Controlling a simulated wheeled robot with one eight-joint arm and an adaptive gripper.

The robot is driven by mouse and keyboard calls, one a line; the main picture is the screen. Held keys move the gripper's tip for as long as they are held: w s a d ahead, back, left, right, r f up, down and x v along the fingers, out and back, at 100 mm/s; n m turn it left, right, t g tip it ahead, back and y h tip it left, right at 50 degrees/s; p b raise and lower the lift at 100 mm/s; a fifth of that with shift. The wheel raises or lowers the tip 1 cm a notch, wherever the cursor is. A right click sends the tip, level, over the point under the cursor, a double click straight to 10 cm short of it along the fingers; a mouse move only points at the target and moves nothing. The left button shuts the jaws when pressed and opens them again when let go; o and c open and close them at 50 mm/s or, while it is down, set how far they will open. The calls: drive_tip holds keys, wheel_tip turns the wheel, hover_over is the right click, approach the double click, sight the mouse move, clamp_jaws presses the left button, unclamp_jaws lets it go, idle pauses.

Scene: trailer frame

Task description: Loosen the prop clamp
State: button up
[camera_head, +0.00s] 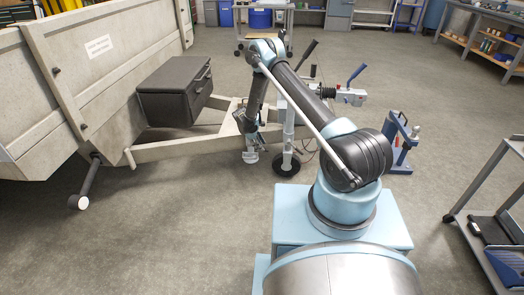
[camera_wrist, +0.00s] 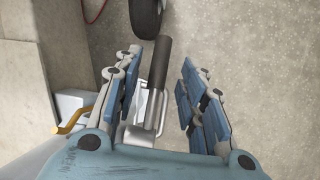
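My gripper (camera_wrist: 160,62) is open, with its blue-padded fingers apart in the wrist view. A dark cylindrical handle (camera_wrist: 161,58) lies in the gap between the fingers, nearer the left finger. Light metal parts (camera_wrist: 140,132) show at its lower end; I cannot tell for sure that these are the prop clamp. An orange bent lever (camera_wrist: 76,121) shows left of the fingers, partly hidden. In the head view my gripper (camera_head: 249,137) hangs low at the trailer drawbar, beside the upright prop tube (camera_head: 288,125). The clamp itself is not clear there.
The trailer (camera_head: 70,95) and its drawbar (camera_head: 185,149) stand left of my arm, with a dark toolbox (camera_head: 175,90) on them. A black wheel (camera_head: 287,164) is beside my gripper. A blue stand (camera_head: 399,145) and a cart (camera_head: 490,220) are at right. Open floor lies at lower left.

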drive_tip(key=shift+v, duration=1.35)
drive_tip(key=s+d+r+y, duration=0.25)
drive_tip(key=r+y, duration=0.25)
drive_tip(key=r, duration=0.6)
drive_tip(key=shift+t, duration=0.3)
drive_tip(key=w+f, duration=0.1)
drive_tip(key=f, duration=0.4)
drive_tip(key=w+f, duration=0.1)
drive_tip(key=f, duration=0.5)
drive_tip(key=w+d+f, duration=0.1)
drive_tip(key=f, duration=0.4)
drive_tip(key=shift+w+f, duration=0.15)
drive_tip(key=shift+f, duration=0.1)
clamp_jaws()
